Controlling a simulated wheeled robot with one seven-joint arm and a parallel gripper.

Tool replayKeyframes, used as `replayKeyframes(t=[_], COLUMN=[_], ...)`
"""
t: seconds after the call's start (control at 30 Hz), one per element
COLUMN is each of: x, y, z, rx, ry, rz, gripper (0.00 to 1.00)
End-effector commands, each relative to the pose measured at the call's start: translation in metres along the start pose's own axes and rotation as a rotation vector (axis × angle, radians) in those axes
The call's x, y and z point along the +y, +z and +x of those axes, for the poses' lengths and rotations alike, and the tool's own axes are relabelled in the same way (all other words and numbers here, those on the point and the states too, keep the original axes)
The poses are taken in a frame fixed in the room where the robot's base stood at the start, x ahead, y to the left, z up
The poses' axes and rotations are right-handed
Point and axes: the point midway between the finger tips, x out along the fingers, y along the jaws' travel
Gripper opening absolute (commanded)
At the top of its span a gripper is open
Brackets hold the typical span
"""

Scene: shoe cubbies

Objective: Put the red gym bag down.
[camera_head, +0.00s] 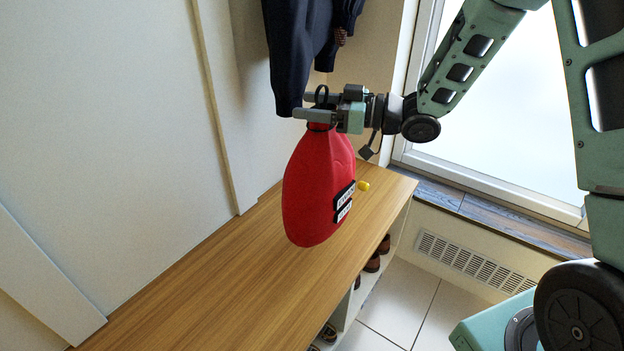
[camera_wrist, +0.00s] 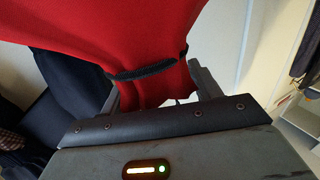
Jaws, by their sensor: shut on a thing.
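The red gym bag (camera_head: 312,190) hangs from my gripper (camera_head: 310,106) in the head view, its round body below and its gathered neck between the fingers. A black loop shows at its top and a dark label on its side. My gripper is shut on the neck. In the wrist view the bag (camera_wrist: 120,28) fills the upper part, with a black band around its neck between the fingers (camera_wrist: 155,85). The bag is over the wooden bench top (camera_head: 215,285); whether its bottom touches the wood I cannot tell.
Dark clothing (camera_head: 300,45) hangs behind the gripper. A small yellow object (camera_head: 363,186) shows beside the bag near the bench's far end. Shoes (camera_head: 373,262) sit in the cubbies below. The bench top toward the lower left is clear. A window (camera_head: 500,120) stands at the right.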

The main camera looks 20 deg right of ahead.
Motion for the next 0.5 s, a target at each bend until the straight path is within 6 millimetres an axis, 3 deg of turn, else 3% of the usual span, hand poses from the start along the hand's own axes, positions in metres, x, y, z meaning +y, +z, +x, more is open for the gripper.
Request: replayKeyframes(t=[0.03, 0.13, 0.5], x=[0.0, 0.0, 0.0], y=[0.014, 0.031, 0.066], z=[0.0, 0.0, 0.0], rx=[-0.001, 0.0, 0.0], ry=[0.0, 0.0, 0.0], rz=[0.004, 0.004, 0.002], gripper=[0.06, 0.06, 0.06])
